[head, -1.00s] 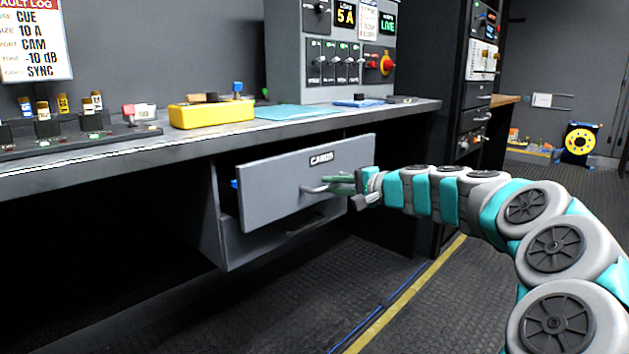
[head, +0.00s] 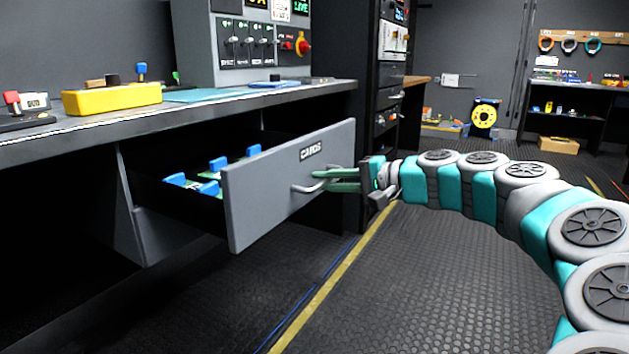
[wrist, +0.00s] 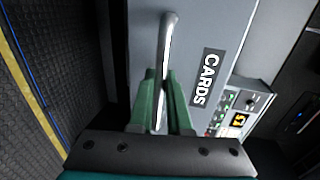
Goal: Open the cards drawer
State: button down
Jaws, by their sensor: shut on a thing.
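The cards drawer (head: 270,195) is a grey drawer under the bench, with a CARDS label on its front. It stands well out from its cabinet. Blue-topped green cards (head: 207,185) show inside it. My gripper (head: 335,181) has its green fingers shut on the drawer's bar handle (head: 307,188). In the wrist view the handle (wrist: 168,45) runs between the two fingers (wrist: 161,100), beside the CARDS label. The back of the drawer is hidden under the bench top.
The bench top (head: 205,103) overhangs the drawer and holds a yellow box (head: 112,99) and a control panel (head: 262,40). A dark equipment rack (head: 385,100) stands behind my gripper. The floor (head: 430,270) in front is clear, with a yellow line.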

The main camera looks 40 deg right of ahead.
jog(key=shift+s+f, duration=0.1)
dwell(0.3)
jog(key=c, duration=0.9)
grip_release()
jog(key=shift+o, duration=0.2)
jog(key=shift+s+d, duration=0.1)
jog(key=v, duration=0.7)
jog(key=shift+s+p, duration=0.3)
jog(key=shift+p, duration=0.05)
jog(key=shift+d, duration=0.1)
